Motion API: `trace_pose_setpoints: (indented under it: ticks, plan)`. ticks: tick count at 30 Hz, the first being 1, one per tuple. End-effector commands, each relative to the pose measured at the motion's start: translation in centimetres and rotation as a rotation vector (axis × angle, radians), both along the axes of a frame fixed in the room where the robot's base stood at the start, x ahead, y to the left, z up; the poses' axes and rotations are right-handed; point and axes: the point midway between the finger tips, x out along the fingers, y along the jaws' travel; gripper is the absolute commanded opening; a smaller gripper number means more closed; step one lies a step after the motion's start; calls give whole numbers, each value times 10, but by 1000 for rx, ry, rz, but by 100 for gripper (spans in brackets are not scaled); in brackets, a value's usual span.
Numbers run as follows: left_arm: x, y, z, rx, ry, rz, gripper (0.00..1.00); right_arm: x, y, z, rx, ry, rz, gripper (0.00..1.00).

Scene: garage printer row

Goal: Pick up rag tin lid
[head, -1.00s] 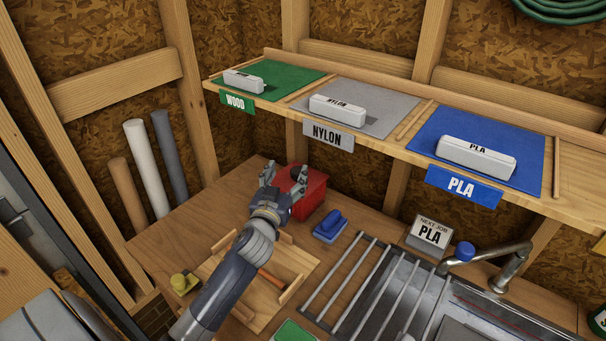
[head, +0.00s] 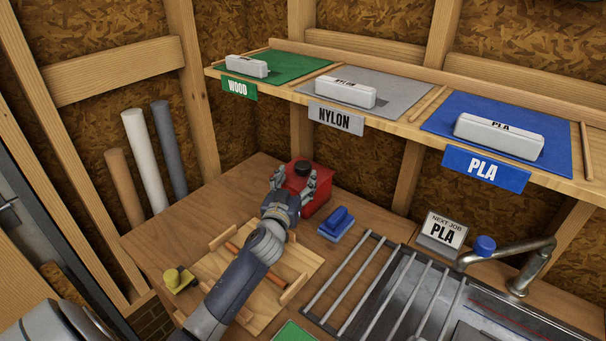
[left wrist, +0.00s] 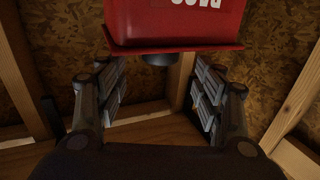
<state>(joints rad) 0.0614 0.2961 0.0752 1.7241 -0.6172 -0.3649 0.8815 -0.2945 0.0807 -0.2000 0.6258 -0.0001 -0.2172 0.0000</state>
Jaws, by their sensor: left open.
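The red rag tin (head: 318,201) stands on the workbench near the back wall, with a red lid (left wrist: 215,45) and a dark round knob (head: 302,168) on top. In the left wrist view the tin (left wrist: 175,18) appears upside down at the top, its knob (left wrist: 160,60) pointing down the picture. My left gripper (head: 292,183) is open at the near side of the tin, by the lid's height. In the wrist view its fingers (left wrist: 160,88) are spread wide, with the knob between their lines, touching neither. My right gripper is out of view.
A metal rack (head: 350,285), sink and faucet (head: 520,275) are at right. A shelf (head: 410,125) overhangs behind.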

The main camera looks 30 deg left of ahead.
Motion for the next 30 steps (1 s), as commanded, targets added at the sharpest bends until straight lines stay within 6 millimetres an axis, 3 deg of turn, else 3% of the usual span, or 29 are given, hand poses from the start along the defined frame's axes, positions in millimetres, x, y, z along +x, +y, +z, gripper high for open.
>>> trace_pose_setpoints:
  ticks: [10,19,30]
  plan:
    - [26,9,1,-1,-1,1,62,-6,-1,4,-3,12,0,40]
    - [62,21,0,0,1,1,62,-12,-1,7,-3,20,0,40]
    - [69,23,-1,1,1,0,60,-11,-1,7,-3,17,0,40]
